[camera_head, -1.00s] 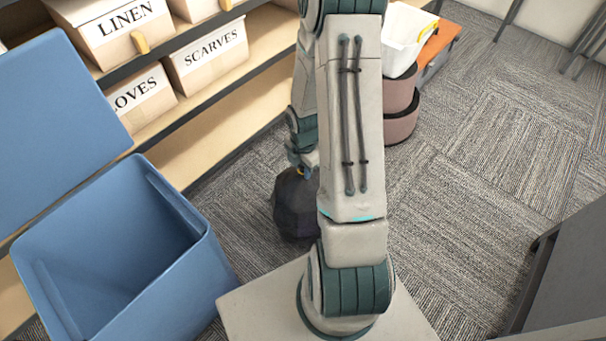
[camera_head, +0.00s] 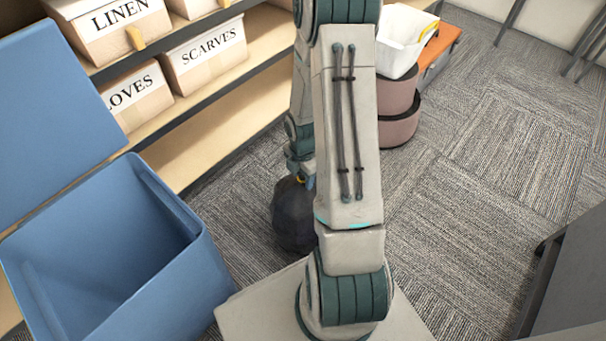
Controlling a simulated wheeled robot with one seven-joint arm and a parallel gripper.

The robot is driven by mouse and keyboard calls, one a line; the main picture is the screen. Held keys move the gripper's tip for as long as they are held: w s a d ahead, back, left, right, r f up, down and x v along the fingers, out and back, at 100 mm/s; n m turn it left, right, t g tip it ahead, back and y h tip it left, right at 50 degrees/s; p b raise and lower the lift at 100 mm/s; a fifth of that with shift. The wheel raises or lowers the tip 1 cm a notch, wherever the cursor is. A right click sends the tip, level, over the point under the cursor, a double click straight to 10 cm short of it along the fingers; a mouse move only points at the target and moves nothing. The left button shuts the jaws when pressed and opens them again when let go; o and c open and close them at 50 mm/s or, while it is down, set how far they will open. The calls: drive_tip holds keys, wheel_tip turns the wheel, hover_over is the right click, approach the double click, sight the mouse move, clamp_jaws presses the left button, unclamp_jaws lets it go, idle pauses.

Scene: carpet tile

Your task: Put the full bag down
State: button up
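A dark, full bag (camera_head: 293,217) hangs or stands low beside my arm, just above or on the carpet; I cannot tell whether it touches the floor. Its right edge is hidden behind my arm. My gripper (camera_head: 300,178) is at the top of the bag, at a small yellow part that looks like its tie. The fingers are mostly hidden and very small in this view, so their closure is not clear.
An open, empty-looking blue bin (camera_head: 190,268) with its lid raised stands at left. A shelf (camera_head: 200,150) holds labelled boxes (camera_head: 205,55) behind it. Carpet (camera_head: 490,190) is clear at right.

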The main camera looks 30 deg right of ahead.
wheel_tip(320, 180, up, 12)
drive_tip(key=p, duration=0.5)
drive_tip(key=shift+r+p, duration=0.2)
drive_tip(key=shift+p, duration=0.1)
drive_tip(key=s+a+r+m, duration=0.6)
drive_tip(key=r+m, duration=0.3)
drive_tip(key=m, duration=0.1)
drive_tip(key=s+a+r+m+t, duration=0.1)
drive_tip(key=s+a+r+m, duration=0.5)
drive_tip(key=r+m, duration=0.4)
drive_tip(key=shift+a, duration=0.15)
